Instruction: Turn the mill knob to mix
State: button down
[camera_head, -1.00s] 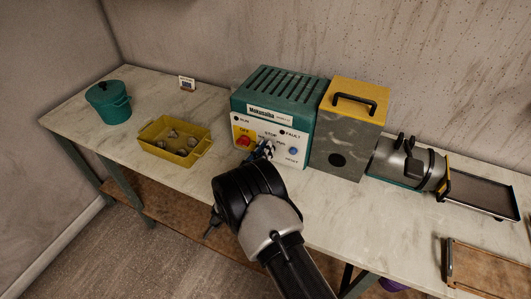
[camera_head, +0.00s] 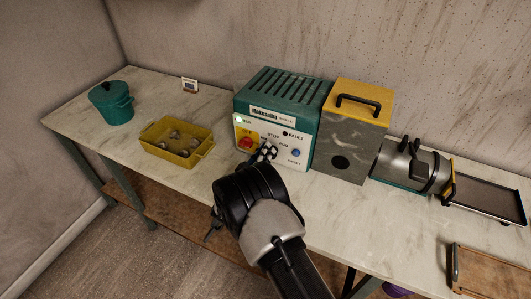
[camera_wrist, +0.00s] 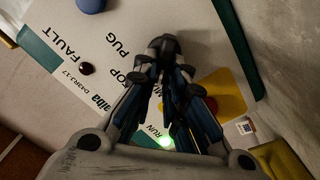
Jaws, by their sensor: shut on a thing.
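The mill's control box (camera_head: 282,104) is teal with a white front panel (camera_head: 290,141). My gripper (camera_head: 267,150) is at the middle of that panel, its fingers closed together on the black mill knob (camera_wrist: 164,46), which shows between the fingertips in the wrist view. The fingers mostly hide the knob, and the head view does not show it clearly. Labels STOP and PUG show beside it; its exact pointing cannot be told. The RUN lamp (camera_head: 239,120) glows green, and it is also lit in the wrist view (camera_wrist: 165,142). The FAULT lamp (camera_head: 285,133) is dark.
A red stop button (camera_head: 246,143) on yellow sits left of my fingers; a blue reset button (camera_head: 296,153) is right. A grey block with yellow top (camera_head: 356,105) adjoins the box. A yellow bin (camera_head: 171,152) and teal pot (camera_head: 112,104) stand left on the bench.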

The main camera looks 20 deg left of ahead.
jog(key=c, duration=1.6)
grip_release()
jog(key=shift+c, duration=0.2)
jog(key=s+a, duration=0.1)
jog(key=s, duration=1.1)
